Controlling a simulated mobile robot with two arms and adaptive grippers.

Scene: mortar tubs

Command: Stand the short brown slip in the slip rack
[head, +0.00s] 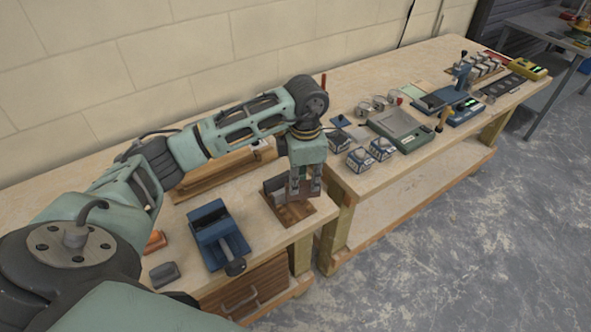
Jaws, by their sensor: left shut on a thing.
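My left gripper (304,192) reaches down from above at the right end of the near bench. It is shut on a small brown piece, which appears to be the short brown slip; the fingers hide most of it. Directly below and around the fingertips is the slip rack (291,213), a low brown wooden base near the bench's front edge. A grey upright piece (274,186) stands at its left back. I cannot tell whether the held slip touches the rack. My right gripper is out of view.
A blue vise (219,236) stands left of the rack, with a grey block (165,274) further left. A long wooden piece (215,172) lies behind. Blue-and-white boxes (360,159) and a grey-green device (401,128) sit on the right bench.

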